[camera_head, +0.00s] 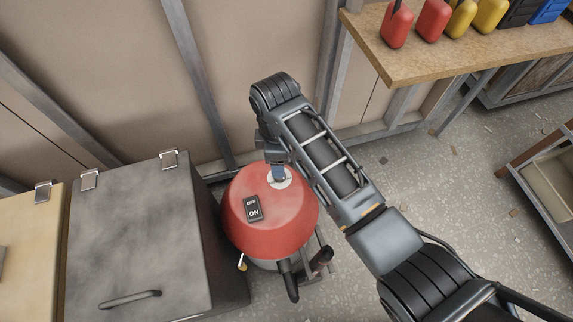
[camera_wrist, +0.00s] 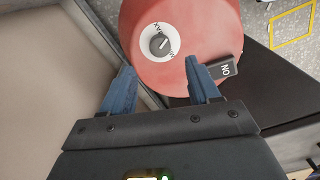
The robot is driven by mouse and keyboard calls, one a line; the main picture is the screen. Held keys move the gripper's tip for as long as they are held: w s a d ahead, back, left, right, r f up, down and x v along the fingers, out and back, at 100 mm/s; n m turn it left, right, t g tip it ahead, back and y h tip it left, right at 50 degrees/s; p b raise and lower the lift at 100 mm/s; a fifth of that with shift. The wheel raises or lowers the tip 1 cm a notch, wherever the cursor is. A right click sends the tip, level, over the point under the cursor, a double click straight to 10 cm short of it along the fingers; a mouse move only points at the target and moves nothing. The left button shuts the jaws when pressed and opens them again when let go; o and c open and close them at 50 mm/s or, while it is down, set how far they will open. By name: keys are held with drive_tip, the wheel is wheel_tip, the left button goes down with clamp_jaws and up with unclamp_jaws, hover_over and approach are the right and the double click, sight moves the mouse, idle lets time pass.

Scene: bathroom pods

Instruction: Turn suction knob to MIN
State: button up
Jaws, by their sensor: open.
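The suction knob (camera_wrist: 159,44) is a small dark grey dial on a round white plate on the red vacuum lid. MIN and MAX print is partly legible around its edge; I cannot clearly tell where its pointer stands. The red vacuum (camera_head: 270,222) stands on the floor, and its lid fills the top of the wrist view (camera_wrist: 195,22). My gripper (camera_wrist: 160,70) is open and empty, its two blue fingers spread apart below the knob in the picture. In the head view my gripper (camera_head: 279,173) is over the white plate (camera_head: 284,182) and hides the knob.
A black OFF/ON switch (camera_head: 253,208) is on the lid beside the plate. A dark grey chest (camera_head: 140,235) stands close at the left. A wall with metal studs is behind. A wooden shelf (camera_head: 440,50) with coloured cans is at upper right.

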wheel_tip(320, 180, down, 8)
drive_tip(key=shift+r+b, duration=0.25)
drive_tip(key=shift+b, duration=0.3)
drive_tip(key=c, duration=1)
